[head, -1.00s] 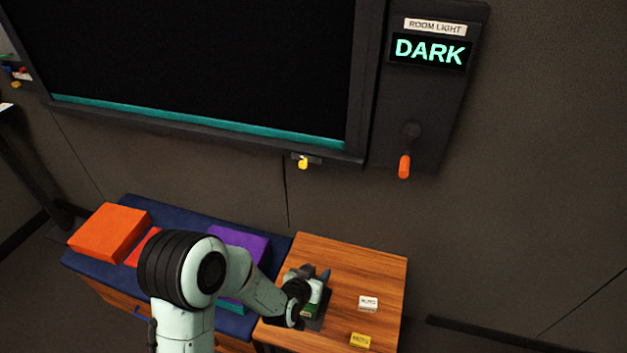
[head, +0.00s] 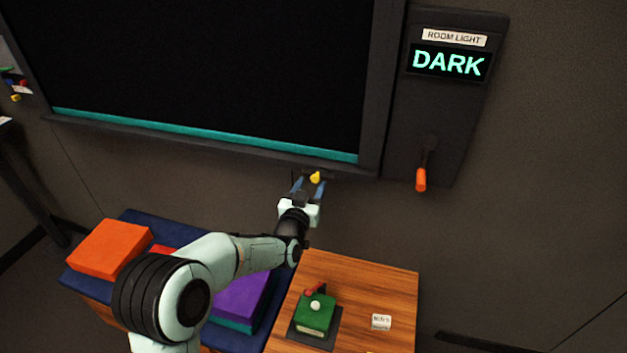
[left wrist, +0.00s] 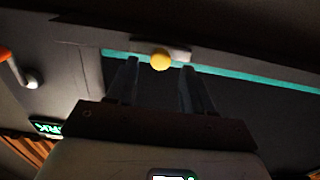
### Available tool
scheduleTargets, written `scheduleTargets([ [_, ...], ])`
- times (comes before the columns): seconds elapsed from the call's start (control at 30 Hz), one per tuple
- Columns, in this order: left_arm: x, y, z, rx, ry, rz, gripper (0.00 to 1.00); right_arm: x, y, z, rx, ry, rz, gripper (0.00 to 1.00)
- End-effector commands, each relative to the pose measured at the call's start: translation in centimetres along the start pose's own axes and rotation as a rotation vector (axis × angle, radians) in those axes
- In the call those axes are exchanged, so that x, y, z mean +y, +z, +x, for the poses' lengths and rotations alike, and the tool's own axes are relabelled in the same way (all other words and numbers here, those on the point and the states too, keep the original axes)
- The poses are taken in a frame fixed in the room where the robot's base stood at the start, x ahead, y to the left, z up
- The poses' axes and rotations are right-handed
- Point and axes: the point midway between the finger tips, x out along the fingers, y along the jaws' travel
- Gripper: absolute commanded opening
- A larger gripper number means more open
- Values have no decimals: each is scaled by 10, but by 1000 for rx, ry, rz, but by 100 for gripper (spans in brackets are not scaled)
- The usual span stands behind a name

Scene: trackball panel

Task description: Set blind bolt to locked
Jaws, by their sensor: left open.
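The blind bolt shows as a small yellow knob (head: 315,177) on a dark mount under the lower edge of the black blind (head: 210,75). My left gripper (head: 309,184) is open just below the knob in the head view. In the left wrist view the yellow knob (left wrist: 161,60) lies between and beyond the two open fingertips (left wrist: 158,68), near the teal strip. I cannot tell whether the fingers touch it. Part of the bolt's mount is hidden by the gripper in the head view. My right gripper is not in view.
A wall panel reading "DARK" (head: 448,64) has an orange-handled lever (head: 420,180) to the right. Below, a wooden top (head: 375,280) carries a green block with a white ball (head: 315,306) and a small white label block (head: 381,322). Orange (head: 110,248) and purple (head: 240,297) blocks lie left.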

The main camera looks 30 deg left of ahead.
Motion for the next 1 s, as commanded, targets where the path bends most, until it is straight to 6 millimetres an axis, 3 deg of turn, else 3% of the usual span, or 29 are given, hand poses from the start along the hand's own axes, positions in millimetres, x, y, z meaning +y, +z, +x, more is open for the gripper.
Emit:
scheduleTargets([
  [0.2,0,0,24,0,0,1,52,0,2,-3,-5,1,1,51],
  [0.57,0,0,29,-1,1,0,52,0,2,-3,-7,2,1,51],
  [0.67,0,0,29,-1,1,0,25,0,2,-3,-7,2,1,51],
  [0.73,0,0,29,-1,1,0,3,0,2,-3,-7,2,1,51],
  [0.9,-2,0,29,0,0,-1,0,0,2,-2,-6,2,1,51],
  [1.0,-14,2,29,3,-3,-2,0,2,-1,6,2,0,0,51],
])
